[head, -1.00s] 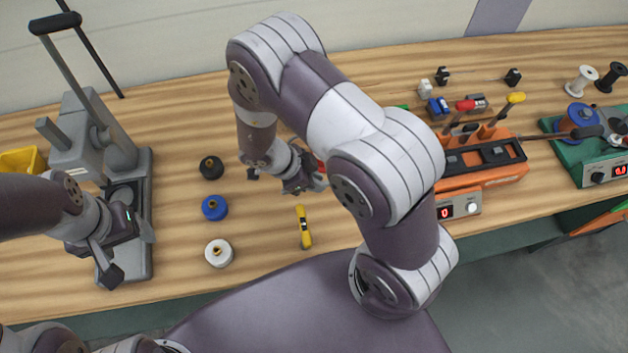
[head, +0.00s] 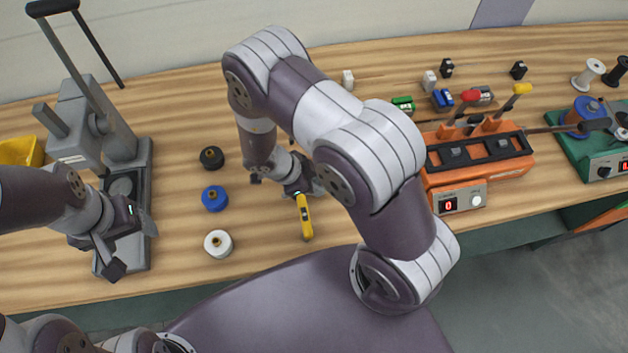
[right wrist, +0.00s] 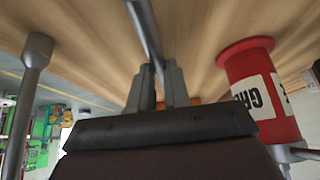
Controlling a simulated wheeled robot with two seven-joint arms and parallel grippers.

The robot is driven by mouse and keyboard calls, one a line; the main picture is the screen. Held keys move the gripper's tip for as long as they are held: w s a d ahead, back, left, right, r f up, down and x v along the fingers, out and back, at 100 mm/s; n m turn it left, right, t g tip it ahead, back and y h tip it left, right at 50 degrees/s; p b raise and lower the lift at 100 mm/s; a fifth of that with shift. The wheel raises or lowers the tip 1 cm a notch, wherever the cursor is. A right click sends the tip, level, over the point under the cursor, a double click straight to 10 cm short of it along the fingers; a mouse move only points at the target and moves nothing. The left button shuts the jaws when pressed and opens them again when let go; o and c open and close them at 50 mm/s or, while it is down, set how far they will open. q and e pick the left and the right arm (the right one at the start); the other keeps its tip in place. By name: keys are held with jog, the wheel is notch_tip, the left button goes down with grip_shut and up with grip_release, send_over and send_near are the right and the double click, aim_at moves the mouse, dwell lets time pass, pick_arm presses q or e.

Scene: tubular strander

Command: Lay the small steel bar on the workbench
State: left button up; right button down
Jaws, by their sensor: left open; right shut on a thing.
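The small steel bar (right wrist: 145,30) is a grey metal rod in the right wrist view. It is held between the fingers of my right gripper (right wrist: 160,82) and points away from it, over the wood of the workbench (right wrist: 90,40). Whether the bar touches the wood, I cannot tell. In the head view my right gripper (head: 302,188) is low over the workbench (head: 270,205), just behind a yellow tool, and the bar is not clearly visible there. My left gripper (head: 132,240) is open and empty, near the grey lever press.
The lever press (head: 125,145) stands left. Black (head: 211,157), blue (head: 214,198) and white (head: 218,243) round pieces stand in a column. The yellow tool (head: 305,218) lies near the front. An orange machine (head: 478,165) stands right. A red labelled cylinder (right wrist: 262,90) stands beside the right gripper.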

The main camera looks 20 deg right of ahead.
jog(key=shift+f, duration=0.2)
jog(key=c, duration=1)
grip_release()
jog(key=v, duration=1.2)
jog(key=shift+a+r+b, duration=0.2)
jog(key=shift+r+b, duration=0.1)
